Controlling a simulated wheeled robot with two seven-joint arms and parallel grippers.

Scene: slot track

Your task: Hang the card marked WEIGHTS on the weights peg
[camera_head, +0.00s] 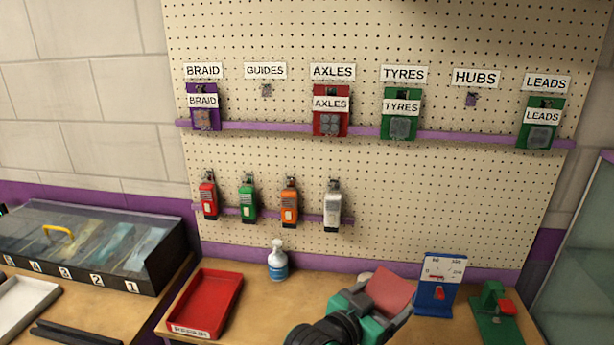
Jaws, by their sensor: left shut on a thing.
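My left gripper (376,308) is low in the middle of the head view, above the bench. It is shut on a red card (391,287), whose visible face shows no readable writing. The pegboard (400,165) has a row of labelled pegs: BRAID, GUIDES, AXLES, TYRES, HUBS and LEADS. I see no label reading WEIGHTS. The GUIDES peg (266,91) and the HUBS peg (471,100) are bare. Cards hang under BRAID (204,119), AXLES (331,123), TYRES (401,126) and LEADS (539,139), each matching its label. My right gripper is not in view.
Several coloured items hang on a lower purple rail (268,214). A red tray (236,285), spray bottle (277,266), blue-and-white gauge box (438,282) and green device (492,310) stand on the bench. A glass-topped case (165,260) is at left. Air before the pegboard is clear.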

